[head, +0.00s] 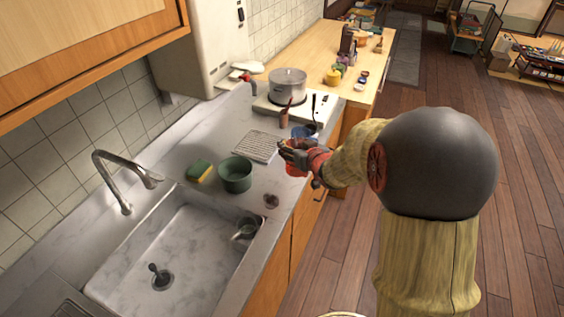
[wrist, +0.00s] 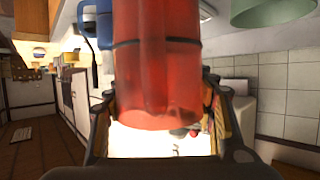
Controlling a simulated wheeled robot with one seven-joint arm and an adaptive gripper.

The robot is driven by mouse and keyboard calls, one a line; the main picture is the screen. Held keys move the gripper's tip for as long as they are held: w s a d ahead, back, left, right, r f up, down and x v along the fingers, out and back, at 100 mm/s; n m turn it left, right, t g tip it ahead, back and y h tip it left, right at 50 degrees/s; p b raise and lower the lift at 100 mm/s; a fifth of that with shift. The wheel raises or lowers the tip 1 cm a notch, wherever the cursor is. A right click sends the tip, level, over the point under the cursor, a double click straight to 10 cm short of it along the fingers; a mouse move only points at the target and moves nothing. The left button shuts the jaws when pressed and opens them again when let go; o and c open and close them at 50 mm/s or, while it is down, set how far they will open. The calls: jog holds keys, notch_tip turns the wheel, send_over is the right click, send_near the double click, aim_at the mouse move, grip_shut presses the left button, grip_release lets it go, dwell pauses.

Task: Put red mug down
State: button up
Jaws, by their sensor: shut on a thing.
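My gripper (head: 296,153) is at the front edge of the marble counter, right of the green pot. It is shut on the red mug (wrist: 157,75), which fills the middle of the wrist view between the two fingers (wrist: 158,118). In the head view only a small red part of the mug (head: 294,170) shows below the fingers; the rest is hidden by my gripper. I cannot tell whether the mug's base touches the counter (head: 262,205).
A dark green pot (head: 236,176) and a yellow-green sponge (head: 200,171) stand behind the sink (head: 190,250). A wire rack (head: 255,146) lies left of my gripper. A blue cup (head: 299,132) is just beyond it. A steel pot (head: 287,86) sits farther back.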

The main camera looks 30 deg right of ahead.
jog(key=shift+w+a+f+b, duration=0.1)
jog(key=shift+w+f+b, duration=0.6)
jog(key=shift+w+f, duration=0.75)
jog(key=shift+w+f+b, duration=0.65)
jog(key=shift+w+f, duration=0.35)
jog(key=shift+f, duration=0.9)
jog(key=shift+w+a+f+b, duration=0.1)
jog(key=shift+w+f+b, duration=0.6)
jog(key=shift+w+f, duration=0.75)
jog(key=shift+s+f, duration=0.25)
jog(key=shift+f, duration=0.15)
jog(key=o, duration=1.6)
jog(key=shift+o, duration=0.4)
